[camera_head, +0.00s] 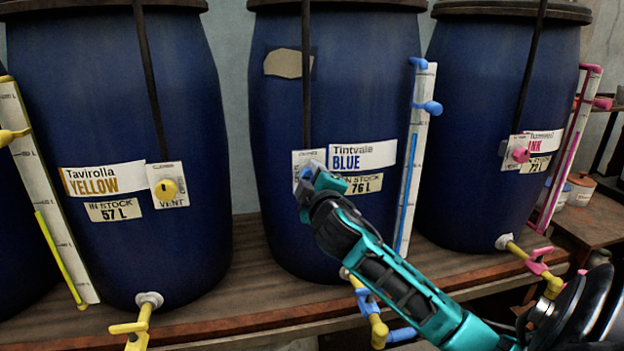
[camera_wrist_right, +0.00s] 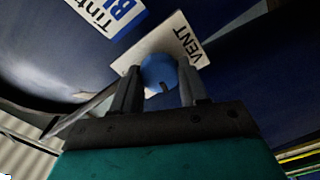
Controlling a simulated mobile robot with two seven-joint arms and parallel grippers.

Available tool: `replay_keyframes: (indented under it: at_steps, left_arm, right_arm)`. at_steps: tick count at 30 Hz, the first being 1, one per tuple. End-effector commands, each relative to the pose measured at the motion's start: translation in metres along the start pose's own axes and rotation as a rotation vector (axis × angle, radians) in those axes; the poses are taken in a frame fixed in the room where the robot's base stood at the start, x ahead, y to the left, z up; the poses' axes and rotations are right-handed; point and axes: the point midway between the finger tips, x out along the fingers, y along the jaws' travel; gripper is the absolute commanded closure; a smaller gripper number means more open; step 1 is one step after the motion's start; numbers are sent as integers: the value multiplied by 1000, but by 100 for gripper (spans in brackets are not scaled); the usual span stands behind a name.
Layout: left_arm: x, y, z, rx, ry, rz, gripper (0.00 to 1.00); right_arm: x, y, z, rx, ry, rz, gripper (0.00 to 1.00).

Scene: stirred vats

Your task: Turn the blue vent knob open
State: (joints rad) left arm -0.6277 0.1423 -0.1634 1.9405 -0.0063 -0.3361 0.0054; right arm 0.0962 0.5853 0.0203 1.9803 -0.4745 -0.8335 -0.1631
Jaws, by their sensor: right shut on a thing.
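The blue vent knob (camera_wrist_right: 158,72) shows in the right wrist view, in front of a white plate marked VENT (camera_wrist_right: 182,42). The two fingers of my right gripper (camera_wrist_right: 160,85) are on either side of the knob and shut on it. In the head view my right gripper (camera_head: 314,178) reaches the vent plate (camera_head: 302,157) on the middle vat (camera_head: 345,100), labelled Tintvale BLUE, and hides the knob there. A dark mark shows on the knob's lower part. My left gripper is not in view.
A gauge tube (camera_head: 416,150) stands right of the blue label. Taps (camera_head: 374,318) stick out low over the wooden bench (camera_head: 250,290).

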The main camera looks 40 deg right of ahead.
Motion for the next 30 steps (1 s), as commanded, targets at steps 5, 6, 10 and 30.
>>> replay_keyframes:
  at_steps: [5,6,10,30]
  left_arm:
    - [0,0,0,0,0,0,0]
    - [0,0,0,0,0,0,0]
    - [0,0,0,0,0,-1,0]
    - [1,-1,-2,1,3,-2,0]
  right_arm:
    - [0,-1,0,-116,-1,-2,87]
    - [0,-1,0,-137,-1,-2,87]
    - [0,-1,1,-191,-2,-2,87]
    - [0,-2,1,-249,-2,-2,87]
